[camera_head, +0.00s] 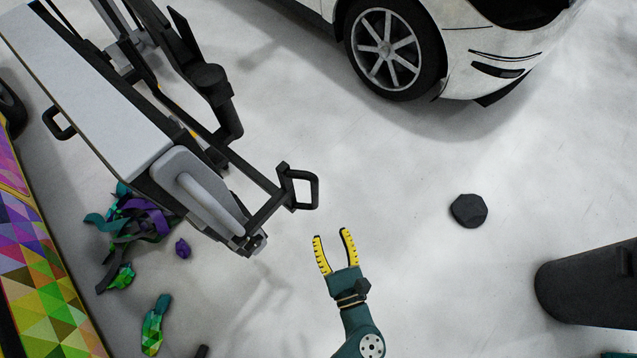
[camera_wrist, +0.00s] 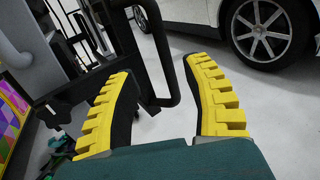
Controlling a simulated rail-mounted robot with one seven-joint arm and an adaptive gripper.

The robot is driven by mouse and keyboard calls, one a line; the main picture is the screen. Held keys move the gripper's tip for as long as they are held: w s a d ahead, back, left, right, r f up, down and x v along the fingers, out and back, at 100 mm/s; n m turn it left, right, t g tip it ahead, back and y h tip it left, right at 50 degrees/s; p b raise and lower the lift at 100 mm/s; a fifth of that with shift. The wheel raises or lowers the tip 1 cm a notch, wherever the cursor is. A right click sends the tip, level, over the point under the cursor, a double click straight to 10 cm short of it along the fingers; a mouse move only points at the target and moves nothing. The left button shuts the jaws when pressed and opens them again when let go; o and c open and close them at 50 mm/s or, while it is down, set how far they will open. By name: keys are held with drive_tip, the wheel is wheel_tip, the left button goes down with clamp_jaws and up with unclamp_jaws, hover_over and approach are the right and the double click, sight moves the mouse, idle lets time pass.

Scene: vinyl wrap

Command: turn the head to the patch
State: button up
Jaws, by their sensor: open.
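My gripper (camera_head: 332,236) is open and empty, its yellow fingers apart, over the grey floor at lower middle. In the wrist view my gripper (camera_wrist: 160,68) has a black loop handle (camera_wrist: 166,100) beyond and between its fingertips; whether they touch it I cannot tell. That handle (camera_head: 304,190) is on the end of a wheeled machine with a pale flat top. I cannot tell which thing is the patch. A dark faceted piece (camera_head: 468,210) lies on the floor at right. A green and teal wrap scrap (camera_head: 154,325) lies at lower left.
A white car (camera_head: 480,60) stands at the top right. A black bin (camera_head: 590,285) is at the right edge. Crumpled purple and teal scraps (camera_head: 135,222) lie under the machine. A colourful patterned panel (camera_head: 38,275) fills the left edge. The floor between gripper and car is clear.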

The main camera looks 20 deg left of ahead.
sight(316, 192)
drive_tip(key=b+x, duration=0.3)
drive_tip(key=x, duration=1.1)
clamp_jaws()
